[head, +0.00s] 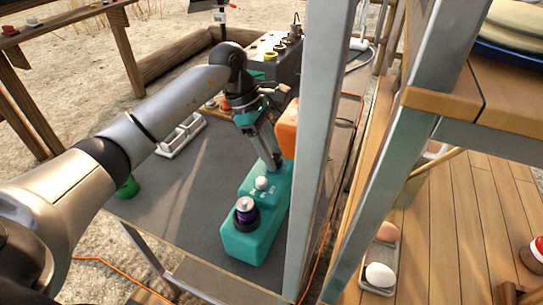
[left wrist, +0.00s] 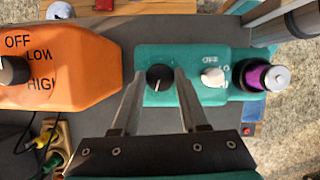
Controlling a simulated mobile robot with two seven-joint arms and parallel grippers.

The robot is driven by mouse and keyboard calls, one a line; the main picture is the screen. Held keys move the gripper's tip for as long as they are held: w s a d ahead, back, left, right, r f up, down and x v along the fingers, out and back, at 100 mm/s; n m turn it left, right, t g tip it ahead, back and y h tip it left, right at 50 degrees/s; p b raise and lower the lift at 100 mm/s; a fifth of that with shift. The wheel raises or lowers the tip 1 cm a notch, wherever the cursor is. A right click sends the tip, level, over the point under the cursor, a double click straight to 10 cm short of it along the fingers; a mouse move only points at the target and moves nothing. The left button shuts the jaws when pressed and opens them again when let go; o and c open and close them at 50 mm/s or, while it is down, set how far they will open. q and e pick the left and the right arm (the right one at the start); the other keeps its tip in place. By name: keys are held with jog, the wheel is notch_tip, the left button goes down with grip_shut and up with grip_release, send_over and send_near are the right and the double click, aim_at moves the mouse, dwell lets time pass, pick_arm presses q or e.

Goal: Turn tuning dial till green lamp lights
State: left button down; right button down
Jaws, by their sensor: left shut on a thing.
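A teal box (head: 262,240) stands on the grey table, with a white knob (head: 261,183) and a dark purple cylinder with a silver cap (head: 245,212) on it. In the left wrist view the teal box (left wrist: 190,59) carries a black dial (left wrist: 160,77) with a white pointer mark, beside the white knob (left wrist: 213,76). My left gripper (head: 274,163) points down at the far end of the box. Its two fingers (left wrist: 158,80) are shut on the black dial, one on each side. In the head view the gripper hides the dial. I cannot make out a lit green lamp. My right gripper is not in view.
An orange box (head: 288,128) with an OFF, LOW, HIGH knob (left wrist: 12,70) stands close beside the gripper. A grey metal post (head: 318,130) rises just right of the teal box. A white tray (head: 181,135) lies left on the table.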

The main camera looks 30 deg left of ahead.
pick_arm(q)
jog(key=shift+c, duration=2.1)
grip_release()
jog(key=shift+a+r, duration=0.1)
jog(key=shift+r, duration=0.15)
jog(key=p+v, duration=0.2)
jog(key=v, duration=1.2)
jog(key=shift+a+r+p, duration=0.2)
jog(key=shift+r+p, duration=0.1)
jog(key=shift+p, duration=0.1)
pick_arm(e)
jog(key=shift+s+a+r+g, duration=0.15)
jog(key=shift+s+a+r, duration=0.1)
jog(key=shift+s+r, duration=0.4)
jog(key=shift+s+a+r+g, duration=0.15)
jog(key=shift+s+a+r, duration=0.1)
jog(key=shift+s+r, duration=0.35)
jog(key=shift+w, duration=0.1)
